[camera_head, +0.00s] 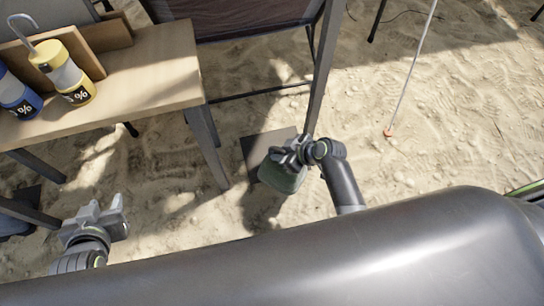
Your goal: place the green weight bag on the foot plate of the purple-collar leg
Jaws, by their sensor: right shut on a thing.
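The green weight bag (284,181) hangs below my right gripper (287,156), which is shut on its top. The bag is over or just in front of a dark foot plate (256,143) on the sand and covers part of it. I cannot tell whether the bag touches the plate. A dark leg (319,75) comes down behind my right gripper towards the plate; its lower end is partly hidden. No purple collar shows. My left gripper (104,209) is open and empty at the lower left, away from the bag.
A wooden table (150,75) at the left carries a yellow bottle (70,78) and a blue bottle (17,98). A thin white pole (412,65) with an orange foot stands at the right. Open sand lies right of my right arm.

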